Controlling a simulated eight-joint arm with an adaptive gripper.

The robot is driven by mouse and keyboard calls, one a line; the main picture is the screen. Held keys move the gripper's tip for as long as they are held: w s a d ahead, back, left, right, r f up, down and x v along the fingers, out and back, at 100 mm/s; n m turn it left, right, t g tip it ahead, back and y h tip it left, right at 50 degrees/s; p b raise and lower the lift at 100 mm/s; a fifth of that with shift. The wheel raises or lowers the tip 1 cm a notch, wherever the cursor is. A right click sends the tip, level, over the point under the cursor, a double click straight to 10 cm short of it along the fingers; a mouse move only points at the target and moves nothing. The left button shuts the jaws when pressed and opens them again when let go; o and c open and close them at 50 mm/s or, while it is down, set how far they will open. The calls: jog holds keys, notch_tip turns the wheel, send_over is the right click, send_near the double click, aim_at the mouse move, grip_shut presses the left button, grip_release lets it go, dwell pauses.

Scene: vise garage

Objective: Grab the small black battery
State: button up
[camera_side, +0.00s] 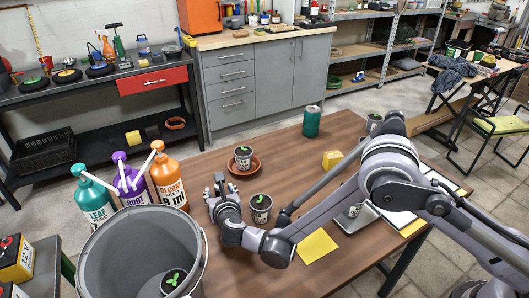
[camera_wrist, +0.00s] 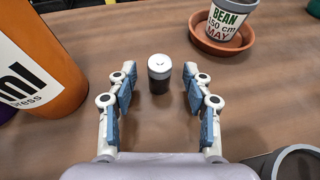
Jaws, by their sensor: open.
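The small black battery (camera_wrist: 159,84) stands upright on the wooden table in the wrist view, with a white top. My gripper (camera_wrist: 160,70) is open, its blue-padded fingers on the left and right of the battery in that view. Gaps show on both sides, so neither finger appears to touch it. In the side view my gripper (camera_side: 218,184) points down near the table's left part, beside the bottles. I cannot make out the battery there; the gripper probably hides it.
An orange bottle (camera_side: 168,180) stands close left of my gripper, with purple (camera_side: 131,182) and teal (camera_side: 94,200) bottles beyond. A potted plant (camera_side: 243,158) sits in a terracotta saucer (camera_side: 254,168); another pot (camera_side: 261,208) stands right of the gripper. A grey bucket (camera_side: 98,258) is in front.

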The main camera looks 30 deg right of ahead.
jog(key=shift+x, duration=1.1)
grip_shut()
jog(key=shift+r, duration=0.15)
